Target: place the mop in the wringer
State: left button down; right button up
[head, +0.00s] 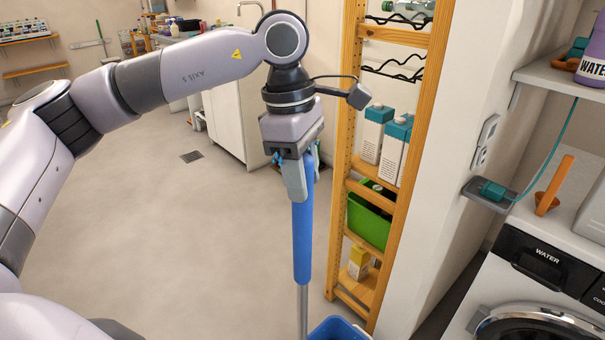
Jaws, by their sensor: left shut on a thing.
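My left gripper (297,172) is shut on the blue handle of the mop (303,235). The mop hangs upright, and its grey pole runs down out of the bottom of the head view. The mop's head is out of view. A blue bucket (336,326) shows only its rim at the bottom edge, just right of the pole. I cannot tell whether it is the wringer, or whether the mop's lower end is inside or beside it. My right gripper is not in view.
A wooden shelf rack (405,165) with cartons and a green crate (368,218) stands close right of the mop. A washing machine (535,285) is at the lower right. The floor (185,240) to the left is open, with a drain (191,156).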

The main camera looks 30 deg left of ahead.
pick_arm(q)
jog(key=shift+f, duration=0.1)
jog(key=shift+f+b, duration=0.25)
jog(key=shift+b, duration=0.05)
jog(key=c, duration=0.7)
grip_release()
jog(key=shift+r, duration=0.1)
jog(key=r, duration=0.4)
jog(key=a+r, duration=0.1)
jog(key=r, duration=0.7)
jog(key=shift+s+a+r+p, duration=0.15)
jog(key=shift+a+p, duration=0.15)
jog(key=shift+p, duration=0.1)
